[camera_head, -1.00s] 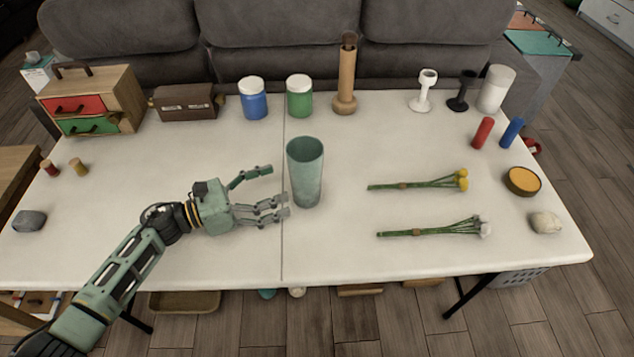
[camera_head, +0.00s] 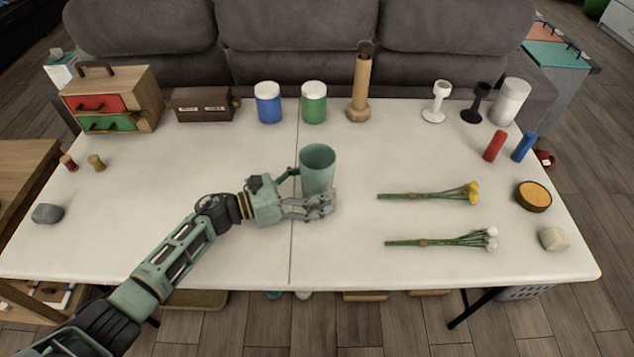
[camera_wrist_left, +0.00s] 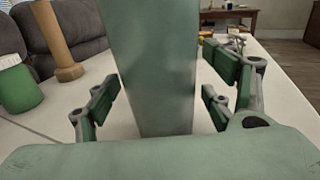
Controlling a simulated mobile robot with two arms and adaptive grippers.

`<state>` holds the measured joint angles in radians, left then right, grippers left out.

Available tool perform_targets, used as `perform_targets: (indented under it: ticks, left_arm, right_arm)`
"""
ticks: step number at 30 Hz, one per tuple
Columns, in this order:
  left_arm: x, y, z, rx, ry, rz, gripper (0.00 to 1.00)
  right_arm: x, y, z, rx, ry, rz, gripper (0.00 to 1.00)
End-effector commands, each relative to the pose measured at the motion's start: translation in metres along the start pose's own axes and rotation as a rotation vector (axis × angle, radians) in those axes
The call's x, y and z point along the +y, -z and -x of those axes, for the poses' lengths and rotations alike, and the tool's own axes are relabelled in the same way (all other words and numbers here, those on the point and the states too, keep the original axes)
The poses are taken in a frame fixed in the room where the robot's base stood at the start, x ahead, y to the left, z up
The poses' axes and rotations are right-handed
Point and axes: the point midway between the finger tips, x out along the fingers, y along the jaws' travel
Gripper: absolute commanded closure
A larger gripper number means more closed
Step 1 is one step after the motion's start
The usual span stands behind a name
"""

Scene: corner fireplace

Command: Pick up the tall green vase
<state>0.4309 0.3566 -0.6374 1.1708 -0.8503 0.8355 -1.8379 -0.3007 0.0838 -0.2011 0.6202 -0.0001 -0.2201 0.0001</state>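The tall green vase (camera_head: 317,174) stands upright on the white table near its middle. My left gripper (camera_head: 309,189) reaches it from the left, with a finger behind it and fingers across its front low down. In the left wrist view the vase (camera_wrist_left: 155,70) rises between the fingers of my left gripper (camera_wrist_left: 160,100). Narrow gaps show between the fingers and the vase on both sides, so the gripper is open around it. The vase's lower part is partly hidden by the fingers in the head view. My right gripper is not in view.
Yellow (camera_head: 430,194) and white flower bunches (camera_head: 440,242) lie right of the vase on the white table (camera_head: 350,265). Blue (camera_head: 269,104) and green jars (camera_head: 313,104) and a wooden cylinder (camera_head: 360,88) stand behind it. The table between vase and jars is clear.

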Motion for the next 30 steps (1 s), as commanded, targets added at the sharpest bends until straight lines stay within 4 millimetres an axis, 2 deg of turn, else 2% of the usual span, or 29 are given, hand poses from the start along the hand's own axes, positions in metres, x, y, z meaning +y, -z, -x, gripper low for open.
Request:
perform_targets:
  ticks: [2,18,26,30]
  left_arm:
    - [0.0,-0.0001,0.0001,0.0,0.0,0.0,0.31]
    - [0.0001,-0.0001,0.0005,0.0,0.0,0.0,0.78]
    - [0.0002,-0.0019,0.0003,-0.001,0.0,-0.001,0.78]
    - [0.0004,-0.0094,0.0003,-0.002,0.0,-0.002,0.78]
  right_arm:
    - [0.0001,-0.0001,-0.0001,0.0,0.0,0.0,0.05]
    - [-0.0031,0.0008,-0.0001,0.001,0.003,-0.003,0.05]
    - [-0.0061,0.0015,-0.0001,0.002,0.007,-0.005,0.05]
    - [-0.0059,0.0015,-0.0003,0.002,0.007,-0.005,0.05]
